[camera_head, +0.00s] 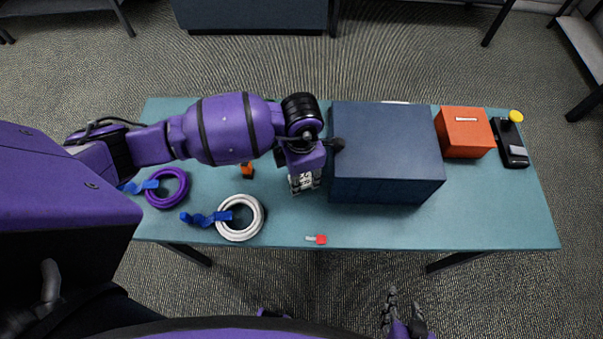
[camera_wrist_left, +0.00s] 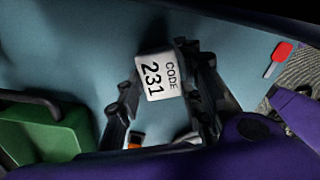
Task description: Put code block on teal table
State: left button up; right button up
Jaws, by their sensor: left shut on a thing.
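The code block (camera_wrist_left: 157,76) is white and printed "CODE 231" in the left wrist view. It sits between the two dark fingers of my left gripper (camera_wrist_left: 160,92), which is shut on it. In the head view the block (camera_head: 304,181) shows just left of the dark blue box, under my left wrist. It is over the teal table (camera_head: 480,215); I cannot tell if it touches the top. My right gripper (camera_head: 402,312) is below the table's front edge in the head view, away from the block; its opening is unclear.
The dark blue box (camera_head: 386,142) stands close on the right. An orange box (camera_head: 465,132) and black device (camera_head: 510,142) are farther right. A purple ring (camera_head: 184,187), white ring (camera_head: 261,219) and red-tipped piece (camera_head: 320,239) lie left and front. A green object (camera_wrist_left: 40,135) shows in the wrist view.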

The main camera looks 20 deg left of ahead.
aim_at(301, 179)
pick_arm(q)
jog(key=shift+f, duration=0.2)
jog(key=o, duration=1.2)
jog(key=shift+c, duration=0.2)
jog(key=shift+r, duration=0.1)
notch_tip(301, 179, up, 12)
jog(key=shift+r+p, duration=0.15)
jog(key=shift+p, duration=0.15)
